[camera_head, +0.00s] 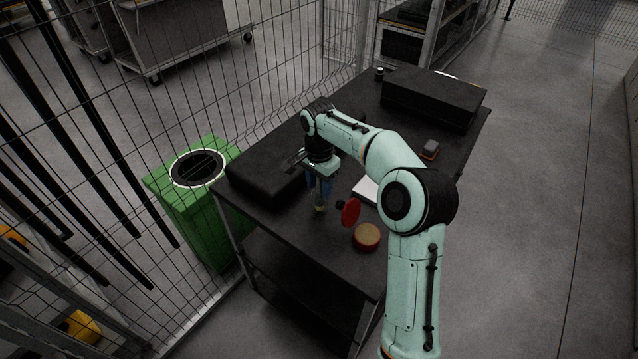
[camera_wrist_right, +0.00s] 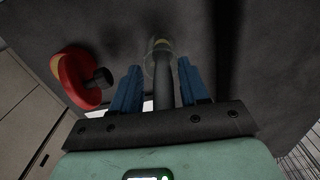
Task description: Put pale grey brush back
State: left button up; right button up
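In the wrist view a slim object with a dark grey handle (camera_wrist_right: 162,82) and a paler, yellowish end lies between the blue fingers of my right gripper (camera_wrist_right: 160,68). It may be the pale grey brush, but I cannot tell for sure. A narrow gap shows on each side of the handle, so the fingers look open around it. In the head view my right gripper (camera_head: 320,194) points down at the near part of the dark table (camera_head: 318,238), with a small pale end showing under it. My left gripper is not in view.
A red disc (camera_head: 350,211) with a black knob and a tan-topped round pad (camera_head: 367,236) are close by on the right. A black case (camera_head: 262,178) is left; another (camera_head: 432,96) is at the back. A green bin (camera_head: 192,212) and mesh fence stand left.

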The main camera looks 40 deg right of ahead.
notch_tip(320, 180, up, 11)
jog(key=shift+w+f, duration=0.1)
jog(key=shift+f, duration=0.05)
jog(key=shift+r, duration=0.75)
